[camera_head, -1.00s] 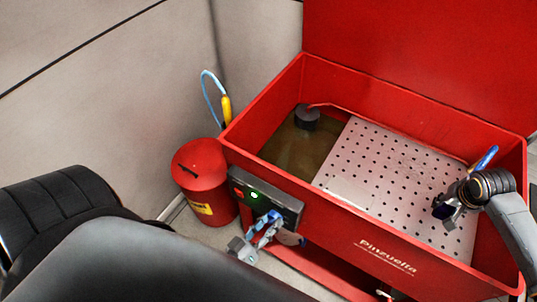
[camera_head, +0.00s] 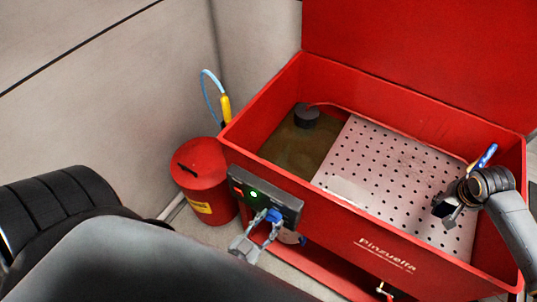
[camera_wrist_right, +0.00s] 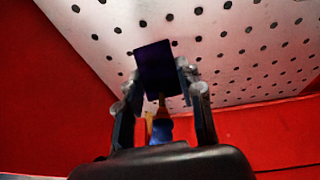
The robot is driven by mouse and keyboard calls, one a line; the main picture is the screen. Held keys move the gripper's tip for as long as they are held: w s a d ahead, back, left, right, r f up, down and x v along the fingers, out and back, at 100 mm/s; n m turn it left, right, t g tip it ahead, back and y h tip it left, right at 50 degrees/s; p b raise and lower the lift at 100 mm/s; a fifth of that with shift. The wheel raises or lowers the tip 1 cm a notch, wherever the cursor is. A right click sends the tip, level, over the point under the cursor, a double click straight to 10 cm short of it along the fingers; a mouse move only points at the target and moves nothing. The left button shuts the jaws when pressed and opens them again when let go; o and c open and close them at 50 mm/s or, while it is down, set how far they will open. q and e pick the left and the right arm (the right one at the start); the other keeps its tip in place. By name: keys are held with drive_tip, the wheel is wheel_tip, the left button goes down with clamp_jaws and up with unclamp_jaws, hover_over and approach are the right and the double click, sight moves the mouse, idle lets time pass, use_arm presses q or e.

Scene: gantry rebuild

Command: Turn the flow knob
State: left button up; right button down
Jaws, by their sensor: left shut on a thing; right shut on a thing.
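The blue flow knob (camera_head: 273,215) is on the front of the dark control box (camera_head: 239,184), partly hidden by my fingers. My left gripper (camera_head: 266,218) is shut on the knob, one finger on each side, reaching up from below. The knob's exact angle is too small to read. My right gripper (camera_head: 446,208) is over the perforated tray at the right and is shut on a dark block. In the right wrist view the dark block (camera_wrist_right: 155,68) sits between the fingertips, above the perforated metal.
The red wash basin (camera_head: 340,218) holds murky liquid on the left and a perforated tray (camera_head: 385,165). A blue-handled brush (camera_head: 487,155) is beside my right gripper. A red can (camera_head: 200,172) stands left of the control box. A green light (camera_head: 253,194) is lit on the box.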

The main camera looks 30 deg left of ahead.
idle(0.4)
use_arm(q)
drive_tip(key=o, duration=1.2)
drive_tip(key=shift+c, duration=0.2)
drive_tip(key=shift+s, duration=0.1)
drive_tip(key=s+r, duration=0.1)
drive_tip(key=s, duration=1)
drive_tip(key=shift+s+a+r, duration=0.25)
drive_tip(key=shift+s+a, duration=0.1)
drive_tip(key=shift+a, duration=0.05)
